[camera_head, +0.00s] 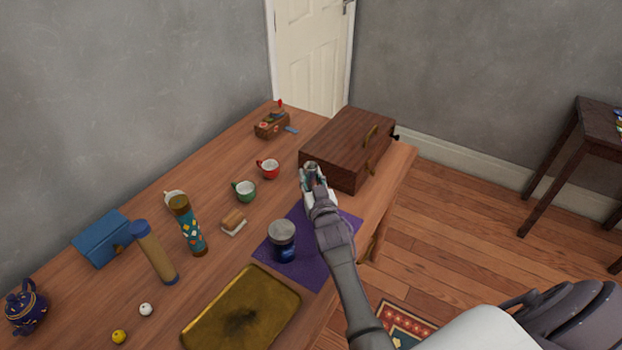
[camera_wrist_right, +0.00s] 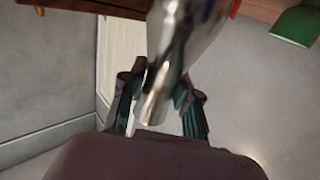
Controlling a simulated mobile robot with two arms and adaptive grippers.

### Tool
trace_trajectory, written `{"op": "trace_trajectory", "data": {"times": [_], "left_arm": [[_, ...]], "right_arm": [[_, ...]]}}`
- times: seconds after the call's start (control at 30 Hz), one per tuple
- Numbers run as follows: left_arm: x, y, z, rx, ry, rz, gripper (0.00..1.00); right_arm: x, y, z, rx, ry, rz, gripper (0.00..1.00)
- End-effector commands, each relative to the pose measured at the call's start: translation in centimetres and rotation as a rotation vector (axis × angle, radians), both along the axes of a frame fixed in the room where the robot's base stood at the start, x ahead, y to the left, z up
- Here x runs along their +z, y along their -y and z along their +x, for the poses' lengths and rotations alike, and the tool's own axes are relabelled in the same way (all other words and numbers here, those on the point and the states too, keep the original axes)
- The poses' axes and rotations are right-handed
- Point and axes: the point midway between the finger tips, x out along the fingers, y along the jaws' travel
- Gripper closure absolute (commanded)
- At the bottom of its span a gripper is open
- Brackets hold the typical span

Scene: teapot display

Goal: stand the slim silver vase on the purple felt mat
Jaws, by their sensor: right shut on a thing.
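The slim silver vase (camera_wrist_right: 180,50) is held between the fingers of my right gripper (camera_wrist_right: 162,100) in the right wrist view. In the head view my right gripper (camera_head: 314,180) is over the far edge of the purple felt mat (camera_head: 312,257), and the vase (camera_head: 311,168) shows only as a small shiny piece at the fingers. The mat lies flat on the wooden table, partly hidden by my right arm. A dark blue jar with a grey lid (camera_head: 283,243) stands on the mat's left part. My left gripper is not in view.
A dark wooden box (camera_head: 340,150) stands beyond the mat. A brass tray (camera_head: 240,310) lies at the near side. Red (camera_head: 269,169) and green (camera_head: 245,191) cups, a small book stack (camera_head: 233,222) and a patterned cylinder (camera_head: 190,230) are to the left.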

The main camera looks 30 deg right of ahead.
Motion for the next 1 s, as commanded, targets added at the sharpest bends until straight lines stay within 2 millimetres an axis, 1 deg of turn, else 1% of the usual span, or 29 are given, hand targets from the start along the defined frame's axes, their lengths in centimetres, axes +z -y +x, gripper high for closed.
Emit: {"op": "trace_trajectory", "data": {"times": [0.07, 0.3, 0.4, 0.43, 0.57, 0.6, 0.87, 0.97, 1.0], "left_arm": [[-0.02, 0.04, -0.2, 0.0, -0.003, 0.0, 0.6], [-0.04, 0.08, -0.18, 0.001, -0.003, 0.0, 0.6], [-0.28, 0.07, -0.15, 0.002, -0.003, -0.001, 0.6], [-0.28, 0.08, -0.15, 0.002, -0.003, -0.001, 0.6], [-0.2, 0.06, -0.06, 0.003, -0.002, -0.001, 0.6], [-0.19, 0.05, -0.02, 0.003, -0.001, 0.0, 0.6], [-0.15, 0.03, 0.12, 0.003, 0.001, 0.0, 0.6], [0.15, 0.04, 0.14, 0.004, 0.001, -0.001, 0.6], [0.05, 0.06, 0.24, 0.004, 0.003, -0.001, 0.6]], "right_arm": [[-0.42, 0.02, 0.04, 0.0, 0.003, -0.001, 1.0], [-0.45, 0.02, 0.03, 0.0, 0.005, 0.0, 1.0], [-0.77, 0.02, 0.02, 0.0, 0.004, 0.0, 1.0], [-0.89, 0.02, -0.01, 0.0, 0.002, 0.0, 0.67], [-0.79, 0.02, -0.02, 0.0, 0.002, 0.0, 0.46], [-0.79, 0.02, -0.02, 0.0, 0.002, 0.0, 0.44], [-0.74, 0.02, -0.02, 0.0, 0.002, 0.0, 0.44], [-0.37, 0.02, -0.02, 0.0, 0.002, 0.0, 0.44], [-0.56, 0.02, -0.04, 0.0, 0.001, 0.001, 0.44]]}}
